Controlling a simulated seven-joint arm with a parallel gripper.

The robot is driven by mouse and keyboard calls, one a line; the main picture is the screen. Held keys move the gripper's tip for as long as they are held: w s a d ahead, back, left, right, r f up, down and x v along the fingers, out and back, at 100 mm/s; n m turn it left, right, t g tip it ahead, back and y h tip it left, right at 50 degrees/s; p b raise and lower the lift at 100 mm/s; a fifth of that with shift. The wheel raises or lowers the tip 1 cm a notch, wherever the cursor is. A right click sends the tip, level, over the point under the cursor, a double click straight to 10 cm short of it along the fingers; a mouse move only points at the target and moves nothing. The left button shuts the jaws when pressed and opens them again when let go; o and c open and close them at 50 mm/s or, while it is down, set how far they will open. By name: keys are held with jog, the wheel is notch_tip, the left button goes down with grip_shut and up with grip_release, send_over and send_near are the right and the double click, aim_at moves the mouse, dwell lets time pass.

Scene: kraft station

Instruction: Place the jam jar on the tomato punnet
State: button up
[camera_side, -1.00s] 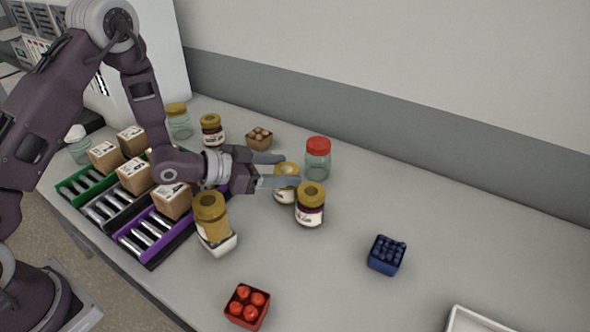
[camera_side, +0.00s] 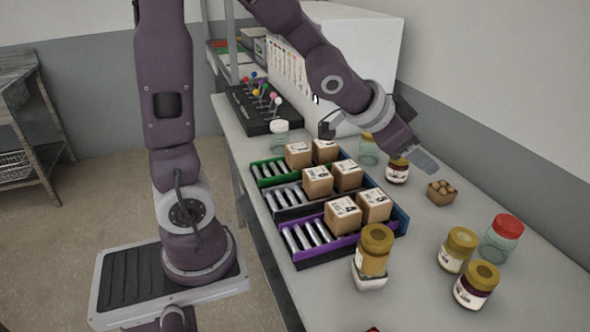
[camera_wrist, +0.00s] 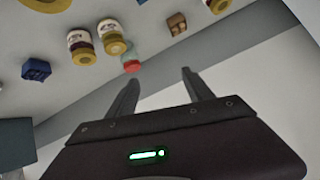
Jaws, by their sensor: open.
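Several jars have gold lids, and I cannot tell which one is meant. A dark jam jar with a white label (camera_side: 476,287) stands at the lower right, also in the wrist view (camera_wrist: 82,47). A similar dark jar (camera_side: 397,171) stands farther back. A jar with paler contents (camera_side: 457,250) stands beside the first, also in the wrist view (camera_wrist: 112,37). My gripper (camera_side: 426,160) is open and raised near the back dark jar; nothing shows between its fingers in the wrist view (camera_wrist: 160,90). The tomato punnet is not clearly visible; only a red sliver (camera_side: 372,329) shows at the bottom edge.
A red-lidded glass jar (camera_side: 501,239) and a brown punnet (camera_side: 441,193) stand on the counter. A blueberry punnet (camera_wrist: 36,69) shows in the wrist view.

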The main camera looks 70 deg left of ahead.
jog(key=s+a+r+n+g+y, duration=0.1)
jog(key=s+r+n+g, duration=0.1)
jog(key=s, duration=1.2)
jog(key=shift+r, duration=0.65)
jog(key=o, duration=0.4)
jog(key=s, duration=0.3)
jog(key=s+d+g, duration=0.1)
jog(key=s, duration=0.3)
jog(key=s+d+f+n+g, duration=0.1)
jog(key=s, duration=0.2)
jog(key=shift+s+h, duration=0.35)
jog(key=shift+h, duration=0.05)
jog(key=shift+c, duration=0.2)
jog(key=shift+o, duration=0.7)
jog(key=shift+s+d+g, duration=0.1)
jog(key=shift+s+g, duration=0.1)
jog(key=shift+g, duration=0.1)
